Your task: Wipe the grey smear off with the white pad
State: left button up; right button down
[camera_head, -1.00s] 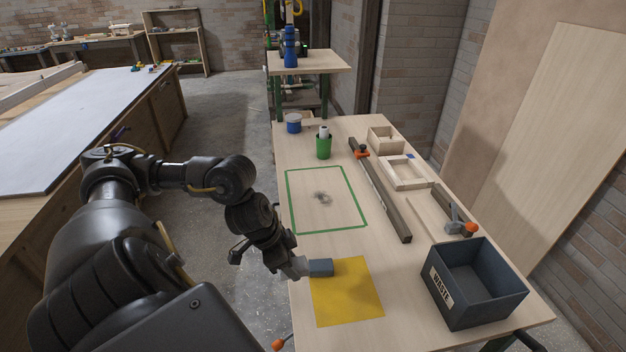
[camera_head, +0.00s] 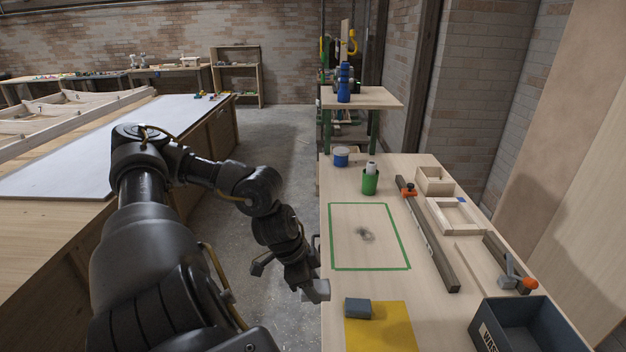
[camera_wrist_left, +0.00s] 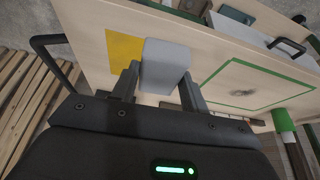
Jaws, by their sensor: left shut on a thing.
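The white pad (camera_head: 317,290) looks pale grey and is held at the tip of my left gripper (camera_head: 311,285), by the workbench's left edge. In the left wrist view the pad (camera_wrist_left: 165,66) sits between the two dark fingers (camera_wrist_left: 160,85), which are shut on it. The grey smear (camera_head: 364,234) lies on the bench inside a green taped outline (camera_head: 407,254), farther off and to the right of the gripper. The smear also shows in the wrist view (camera_wrist_left: 243,91), apart from the pad. My right gripper is not in view.
A blue-grey block (camera_head: 358,309) lies on a yellow sheet (camera_head: 385,335). A dark waste box (camera_head: 487,337) stands at the near right. A long clamp bar (camera_head: 432,243) lies right of the outline. A green cup (camera_head: 370,184) and blue tin (camera_head: 341,157) stand beyond it.

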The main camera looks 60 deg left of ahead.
pick_arm(q)
jog(key=w+d+f, duration=0.1)
jog(key=w+d, duration=0.2)
jog(key=d, duration=0.4)
jog(key=w+d+f, duration=0.1)
jog(key=w+d, duration=0.2)
jog(key=d, duration=0.4)
jog(key=w+d+r+m, duration=0.2)
jog(key=d+r, duration=0.1)
jog(key=d, duration=0.8)
jog(key=w+d+r+m+g+h, duration=0.1)
jog(key=w+d+r+m, duration=0.1)
jog(key=d, duration=0.9)
jog(key=shift+w+d+r, duration=0.15)
jog(key=shift+w+r, duration=0.35)
jog(key=shift+r, duration=0.2)
